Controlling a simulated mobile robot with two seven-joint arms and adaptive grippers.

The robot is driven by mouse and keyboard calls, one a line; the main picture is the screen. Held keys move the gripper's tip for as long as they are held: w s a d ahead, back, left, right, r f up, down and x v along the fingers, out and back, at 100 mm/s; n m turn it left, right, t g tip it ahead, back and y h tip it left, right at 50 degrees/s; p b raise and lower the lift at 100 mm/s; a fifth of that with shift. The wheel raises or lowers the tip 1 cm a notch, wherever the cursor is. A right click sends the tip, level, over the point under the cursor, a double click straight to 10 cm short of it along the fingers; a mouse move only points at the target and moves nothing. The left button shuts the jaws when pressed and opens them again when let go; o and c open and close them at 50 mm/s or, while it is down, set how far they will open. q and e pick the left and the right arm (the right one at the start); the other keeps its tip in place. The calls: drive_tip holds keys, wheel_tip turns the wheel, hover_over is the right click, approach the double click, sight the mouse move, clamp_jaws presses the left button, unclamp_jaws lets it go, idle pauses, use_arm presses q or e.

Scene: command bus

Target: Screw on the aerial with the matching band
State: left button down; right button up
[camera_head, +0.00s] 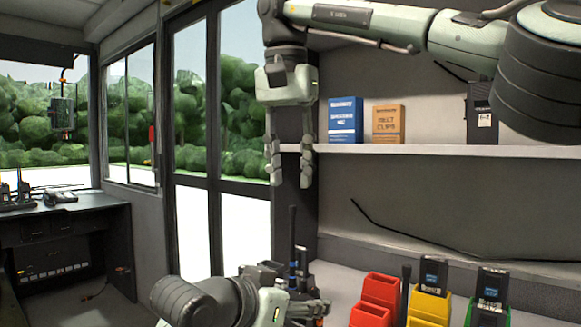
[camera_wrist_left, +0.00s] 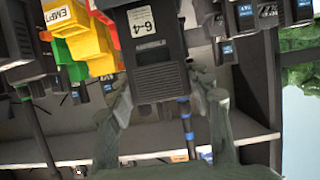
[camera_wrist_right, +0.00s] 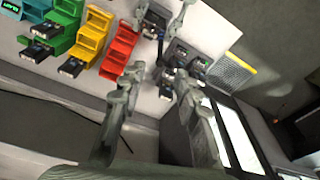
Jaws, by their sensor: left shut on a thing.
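My left gripper (camera_head: 308,306) is low in the head view. In the left wrist view its fingers (camera_wrist_left: 165,95) are shut on a black radio (camera_wrist_left: 155,50) with a white label. A dark aerial with blue bands (camera_wrist_left: 186,115) shows beside and beyond that radio; I cannot tell whether they touch. In the head view dark upright aerials (camera_head: 291,233) stand just behind my left gripper. My right gripper (camera_head: 290,182) hangs above them, fingers down, open and empty. It also shows open in the right wrist view (camera_wrist_right: 165,78).
Red bins (camera_head: 376,290), a yellow bin (camera_head: 432,303) and a green bin (camera_head: 487,312) stand on the counter at right, some with radios. The shelf (camera_head: 420,152) above holds a blue box (camera_head: 345,120), a belt clips box (camera_head: 388,124) and a black radio (camera_head: 482,112).

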sight(293, 232)
drive_tip(key=shift+n, duration=0.5)
drive_tip(key=f, duration=0.4)
drive_tip(key=w+f, duration=0.1)
drive_tip(key=f, duration=0.6)
drive_tip(key=shift+w+d+f, duration=0.25)
drive_tip(key=shift+w+f, duration=0.1)
drive_tip(key=shift+f, duration=0.05)
clamp_jaws()
